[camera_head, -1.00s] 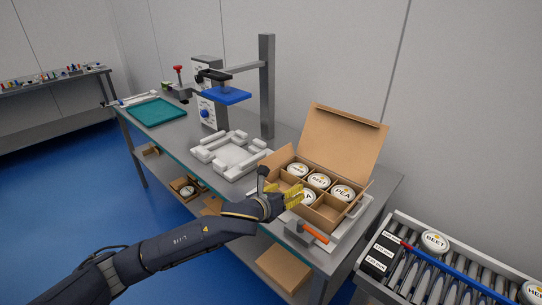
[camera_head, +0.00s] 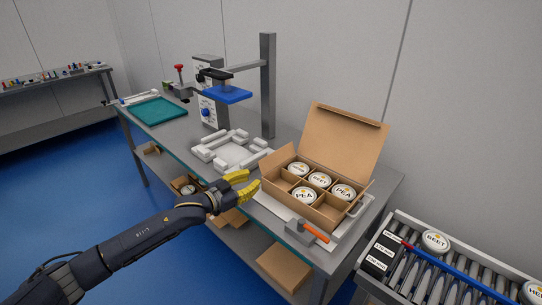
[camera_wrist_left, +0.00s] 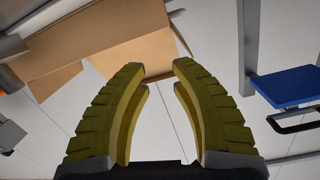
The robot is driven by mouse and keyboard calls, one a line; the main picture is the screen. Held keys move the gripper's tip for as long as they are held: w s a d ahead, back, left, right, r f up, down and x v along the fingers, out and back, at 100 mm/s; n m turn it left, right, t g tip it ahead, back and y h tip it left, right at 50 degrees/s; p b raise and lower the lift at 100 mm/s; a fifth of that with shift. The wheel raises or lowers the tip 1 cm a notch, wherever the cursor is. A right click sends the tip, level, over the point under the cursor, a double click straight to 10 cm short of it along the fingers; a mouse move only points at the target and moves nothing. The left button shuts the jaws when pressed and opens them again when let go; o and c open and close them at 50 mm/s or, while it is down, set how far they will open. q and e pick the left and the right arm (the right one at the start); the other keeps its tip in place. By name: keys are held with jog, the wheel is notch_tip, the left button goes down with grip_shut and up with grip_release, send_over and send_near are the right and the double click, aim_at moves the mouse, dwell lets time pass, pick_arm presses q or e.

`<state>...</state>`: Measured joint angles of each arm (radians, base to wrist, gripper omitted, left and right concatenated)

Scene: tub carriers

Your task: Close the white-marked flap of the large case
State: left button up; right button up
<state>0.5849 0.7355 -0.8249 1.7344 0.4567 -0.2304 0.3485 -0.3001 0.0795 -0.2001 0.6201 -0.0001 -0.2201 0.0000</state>
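The cardboard case (camera_head: 309,212) stands on the bench with its large back flap (camera_head: 343,140) raised and tilted back. Several labelled tubs sit in its divided cells, one marked PEA (camera_head: 304,195), and some cells are empty. I cannot make out a white mark on any flap. Brown cardboard (camera_wrist_left: 100,62) also shows at the upper left of the left wrist view. My left gripper (camera_head: 252,182), with yellow fingers, is left of the case, apart from it. Its fingertips (camera_wrist_left: 159,70) are apart with nothing between them. My right gripper is not in view.
An orange-handled tool (camera_head: 313,232) lies in front of the case. A white fixture (camera_head: 229,155) and a press with a blue plate (camera_head: 227,95) stand to the left. A roller conveyor (camera_head: 450,278) with tubs is at the right.

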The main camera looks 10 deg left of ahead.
aim_at(271, 155)
pick_arm(q)
jog(key=w+a+r+n+t, duration=0.1)
jog(key=a+n, duration=0.4)
jog(key=n, duration=0.2)
jog(key=x, duration=1.7)
jog(key=shift+d+r, duration=0.2)
jog(key=shift+r, duration=0.1)
jog(key=shift+c, duration=0.2)
grip_shut()
